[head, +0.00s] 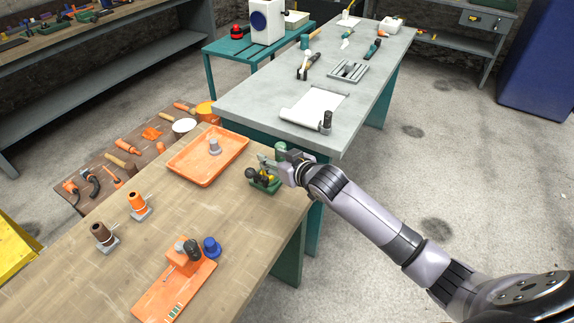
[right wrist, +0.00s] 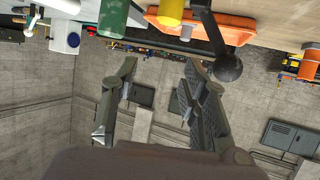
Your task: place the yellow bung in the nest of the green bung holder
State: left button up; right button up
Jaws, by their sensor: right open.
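A small green holder (head: 262,187) stands on the wooden table near its right edge. Yellow (head: 271,177) shows above it beside dark round parts; I cannot tell whether the yellow bung is seated in the nest. My right gripper (head: 266,167) is over the holder, partly covering it. In the right wrist view its two fingers (right wrist: 160,70) are spread, with nothing between them. A yellow cylinder (right wrist: 171,12), apparently the bung, shows at the top, apart from the fingers. A dark ball on a stem (right wrist: 228,68) is beside it. My left gripper is not in view.
An orange tray (head: 188,172) with a grey piece lies left of the gripper. A green cylinder (head: 281,149) stands close behind it. Orange (head: 137,203) and brown (head: 102,234) pieces stand on grey bases. A grey table (head: 250,105) is behind.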

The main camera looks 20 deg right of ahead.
jog(key=b+v, duration=0.1)
jog(key=v, duration=0.6)
jog(key=shift+s, duration=0.15)
jog(key=s+a+f+g+h, duration=0.1)
jog(key=s+f+g, duration=0.3)
jog(key=s, duration=0.6)
jog(key=s+f+g+h, duration=0.15)
jog(key=s+f, duration=0.35)
jog(key=s, duration=0.6)
jog(key=s+a+f+g+h, duration=0.1)
jog(key=s+f+g, duration=0.35)
jog(key=s, duration=0.55)
notch_tip(320, 180, down, 28)
jog(key=s+g+b, duration=0.1)
jog(key=b, duration=0.1)
jog(key=s+d+f+g+b, duration=0.1)
jog(key=s+d+f+b, duration=0.1)
jog(key=s+f, duration=1.5)
jog(key=shift+s+d+f, duration=0.3)
jog(key=shift+d+f, duration=0.25)
jog(key=shift+f, duration=0.4)
